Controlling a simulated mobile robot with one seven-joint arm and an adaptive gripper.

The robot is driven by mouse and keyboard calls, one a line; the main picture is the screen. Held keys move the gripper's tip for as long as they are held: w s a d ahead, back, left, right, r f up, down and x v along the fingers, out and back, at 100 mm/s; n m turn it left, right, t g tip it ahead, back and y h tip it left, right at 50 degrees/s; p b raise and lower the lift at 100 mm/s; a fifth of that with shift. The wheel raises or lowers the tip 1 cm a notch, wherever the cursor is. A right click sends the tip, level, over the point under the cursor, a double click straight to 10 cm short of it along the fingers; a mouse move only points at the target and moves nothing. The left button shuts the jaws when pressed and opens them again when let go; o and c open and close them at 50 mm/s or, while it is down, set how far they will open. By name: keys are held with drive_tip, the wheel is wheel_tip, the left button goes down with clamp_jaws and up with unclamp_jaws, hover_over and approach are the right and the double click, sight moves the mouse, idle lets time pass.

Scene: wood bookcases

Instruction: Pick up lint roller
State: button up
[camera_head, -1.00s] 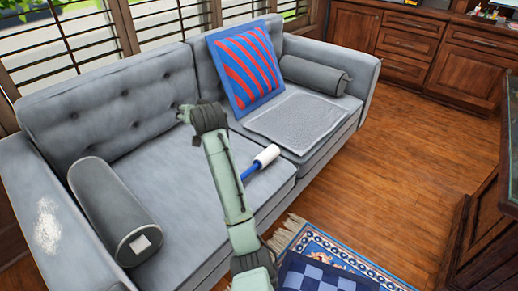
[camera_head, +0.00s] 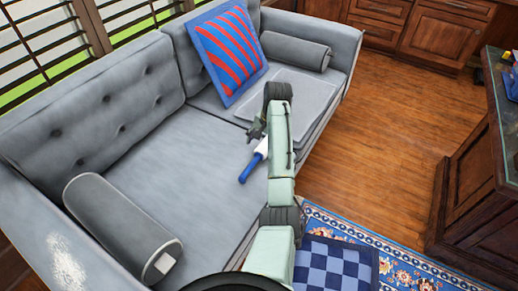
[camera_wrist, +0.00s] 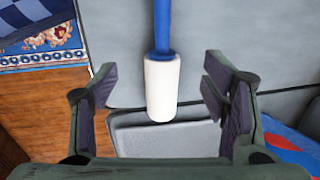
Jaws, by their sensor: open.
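The lint roller lies on the grey sofa seat (camera_head: 190,165). In the head view its blue handle (camera_head: 252,166) shows, and its white head is partly hidden by my arm and gripper. In the wrist view the lint roller (camera_wrist: 162,85) runs down from the top edge, blue handle at the top and white roll below. My gripper (camera_wrist: 163,88) is open, with one finger on each side of the white roll and gaps on both sides. In the head view my gripper (camera_head: 256,128) is over the seat by the roller.
A grey folded mat (camera_head: 305,90) lies beyond the roller. A striped blue and red pillow (camera_head: 228,52) leans on the backrest. Grey bolsters lie at the near end (camera_head: 115,215) and far end (camera_head: 297,50). A checkered cushion (camera_head: 335,264) sits on the blue rug (camera_head: 415,268).

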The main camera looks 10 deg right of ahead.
sight(258, 156)
drive_tip(key=f, duration=0.2)
drive_tip(key=w+f, duration=0.1)
drive_tip(key=f, duration=0.2)
drive_tip(key=a+f, duration=0.1)
drive_tip(key=f, duration=0.2)
drive_tip(key=shift+w+f+p, duration=0.25)
drive_tip(key=shift+w+p, duration=0.05)
drive_tip(key=shift+p, duration=0.1)
drive_tip(key=shift+c, duration=0.4)
clamp_jaws()
drive_tip(key=shift+r, duration=0.1)
